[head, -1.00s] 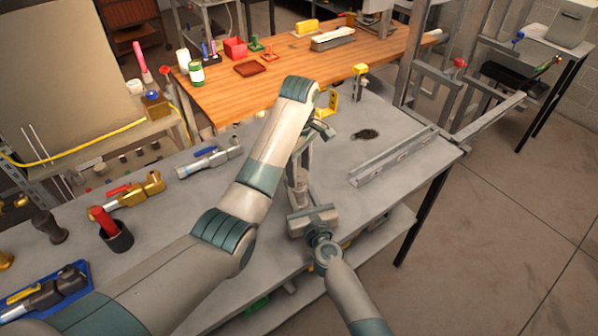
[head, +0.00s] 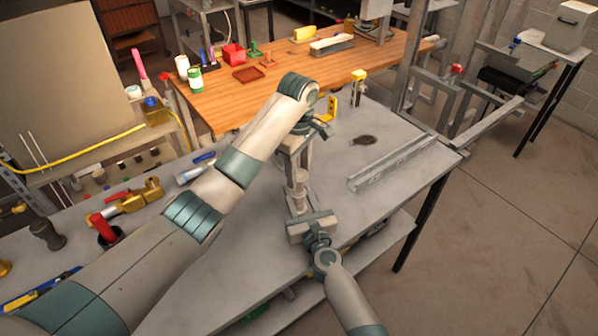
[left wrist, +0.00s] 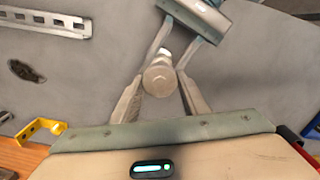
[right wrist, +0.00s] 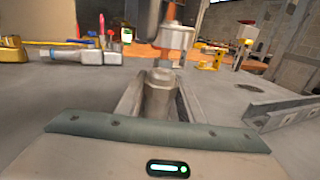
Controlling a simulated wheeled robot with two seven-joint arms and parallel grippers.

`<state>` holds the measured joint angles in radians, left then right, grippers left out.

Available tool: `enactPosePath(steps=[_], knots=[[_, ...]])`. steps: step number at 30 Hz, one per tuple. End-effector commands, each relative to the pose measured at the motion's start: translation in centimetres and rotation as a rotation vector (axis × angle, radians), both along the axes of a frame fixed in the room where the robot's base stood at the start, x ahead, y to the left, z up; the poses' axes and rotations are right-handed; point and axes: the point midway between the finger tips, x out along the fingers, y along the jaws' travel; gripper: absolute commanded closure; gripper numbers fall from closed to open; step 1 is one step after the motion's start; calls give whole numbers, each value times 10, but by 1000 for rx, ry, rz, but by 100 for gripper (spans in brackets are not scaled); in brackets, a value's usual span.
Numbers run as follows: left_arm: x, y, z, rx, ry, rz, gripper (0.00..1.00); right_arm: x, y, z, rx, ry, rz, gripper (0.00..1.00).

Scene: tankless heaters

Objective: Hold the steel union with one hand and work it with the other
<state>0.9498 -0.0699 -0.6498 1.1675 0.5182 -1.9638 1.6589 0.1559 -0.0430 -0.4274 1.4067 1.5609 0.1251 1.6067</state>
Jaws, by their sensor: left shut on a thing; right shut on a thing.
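The steel union (head: 298,194) stands upright near the front of the grey bench, between my two grippers. My left gripper (head: 299,168) reaches down from above and is shut on its upper part; the left wrist view shows its round end (left wrist: 159,79) between the fingers. My right gripper (head: 309,222) comes in low from the front and is shut on the lower part. The right wrist view shows that lower metal body (right wrist: 160,92) between the fingers, with a pale upper piece (right wrist: 172,40) above it. I cannot tell how tightly the parts meet.
A slotted metal rail (head: 400,160) and a dark oval patch (head: 364,140) lie right on the grey bench (head: 235,270). A yellow bracket (head: 330,107) stands behind my left gripper. Brass valves (head: 135,198) and tools lie left. A wooden table (head: 330,75) is behind.

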Motion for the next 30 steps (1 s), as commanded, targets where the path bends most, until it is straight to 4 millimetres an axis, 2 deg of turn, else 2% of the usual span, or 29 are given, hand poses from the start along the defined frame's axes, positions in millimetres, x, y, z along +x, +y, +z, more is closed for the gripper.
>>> enactPosePath(steps=[10,20,21,23,24,30], knots=[[-1,1,18,1,5,2,86,0,0,0,0,0,0,100],[-1,1,21,3,6,2,86,0,0,0,0,0,0,100],[-1,1,21,3,6,2,86,0,0,0,0,0,0,61],[-1,1,21,3,6,2,86,0,0,0,0,0,0,47],[-2,1,21,2,6,2,86,0,0,0,0,0,0,44],[-2,1,20,2,6,2,86,0,0,0,0,0,0,44]])
